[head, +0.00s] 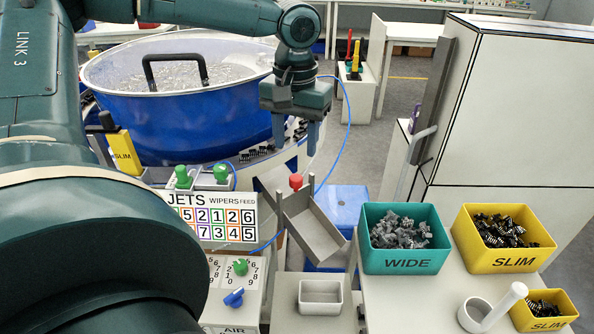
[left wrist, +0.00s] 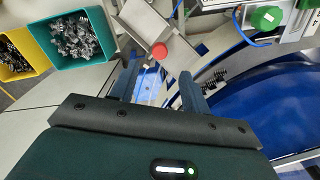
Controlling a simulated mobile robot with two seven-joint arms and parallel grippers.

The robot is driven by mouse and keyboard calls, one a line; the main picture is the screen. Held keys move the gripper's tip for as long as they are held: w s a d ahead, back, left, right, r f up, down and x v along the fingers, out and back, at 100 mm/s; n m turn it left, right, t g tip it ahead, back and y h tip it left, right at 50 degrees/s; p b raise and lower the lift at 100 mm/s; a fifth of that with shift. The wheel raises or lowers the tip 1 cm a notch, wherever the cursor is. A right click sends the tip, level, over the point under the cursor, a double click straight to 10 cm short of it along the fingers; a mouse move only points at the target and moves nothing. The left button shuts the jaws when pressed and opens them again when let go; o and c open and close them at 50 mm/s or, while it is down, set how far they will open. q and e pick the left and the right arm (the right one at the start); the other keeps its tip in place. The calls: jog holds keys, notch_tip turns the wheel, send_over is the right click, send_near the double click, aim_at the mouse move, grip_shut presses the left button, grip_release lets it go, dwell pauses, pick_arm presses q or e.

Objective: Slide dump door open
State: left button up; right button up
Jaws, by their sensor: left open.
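A red knob (head: 296,181) sits at the upper end of a tilted grey chute (head: 318,228), near a flat grey plate; this looks like the dump door, but I cannot tell how far it is open. My left gripper (head: 296,138) is open and empty, pointing down above the knob and apart from it. In the left wrist view the red knob (left wrist: 159,51) lies just beyond and between the two fingertips (left wrist: 159,68). The chute (left wrist: 140,20) shows above it. My right gripper is not in view.
A big blue bowl (head: 200,120) with a clear lid stands behind on the left. A JETS panel (head: 212,218) with green knobs is left of the chute. Teal WIDE (head: 405,265) and yellow SLIM (head: 500,260) bins stand right. A blue hose (head: 345,120) runs beside the gripper.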

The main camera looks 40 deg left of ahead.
aim_at(296, 177)
pick_arm(q)
notch_tip(296, 177, down, 8)
jog(key=shift+f, duration=0.2)
jog(key=shift+w, duration=0.1)
grip_shut()
dwell(0.5)
